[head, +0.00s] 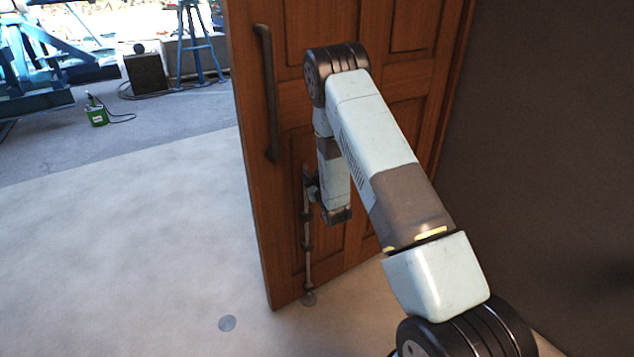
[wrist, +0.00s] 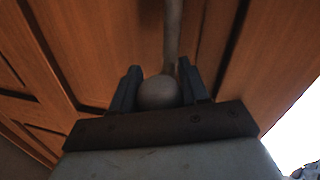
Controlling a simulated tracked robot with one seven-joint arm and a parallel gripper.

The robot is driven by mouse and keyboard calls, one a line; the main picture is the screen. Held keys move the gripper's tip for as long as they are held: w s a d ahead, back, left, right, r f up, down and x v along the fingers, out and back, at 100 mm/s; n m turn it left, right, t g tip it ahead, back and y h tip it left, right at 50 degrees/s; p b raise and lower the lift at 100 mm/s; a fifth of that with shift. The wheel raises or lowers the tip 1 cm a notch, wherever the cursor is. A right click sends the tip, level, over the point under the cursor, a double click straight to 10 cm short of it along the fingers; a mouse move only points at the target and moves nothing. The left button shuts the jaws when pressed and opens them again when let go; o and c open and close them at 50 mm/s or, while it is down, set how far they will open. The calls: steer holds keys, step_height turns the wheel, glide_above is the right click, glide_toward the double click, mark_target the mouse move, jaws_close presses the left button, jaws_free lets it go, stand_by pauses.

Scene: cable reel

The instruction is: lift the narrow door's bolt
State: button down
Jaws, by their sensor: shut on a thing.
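The narrow door (head: 290,230) is brown panelled wood and stands swung out beside a bright opening. Its bolt (head: 307,240) is a thin upright metal rod low on the door face, held by dark guides. The rod's foot (head: 309,298) is close to the floor; I cannot tell whether it touches. My gripper (head: 313,190) is at the top part of the bolt, partly hidden by my arm. In the wrist view, my gripper (wrist: 158,86) has its two dark fingers shut on the bolt's round knob (wrist: 158,94), with the rod (wrist: 172,35) running beyond it.
A long dark pull handle (head: 266,90) is on the door above the bolt. A round metal plate (head: 227,323) lies in the floor left of the door. A dark wall (head: 560,150) stands right.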

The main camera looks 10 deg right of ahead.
steer(key=shift+r, duration=0.1)
steer(key=c, duration=0.6)
jaws_free()
steer(key=shift+s, duration=0.2)
steer(key=v, duration=1.3)
steer(key=shift+s, duration=0.2)
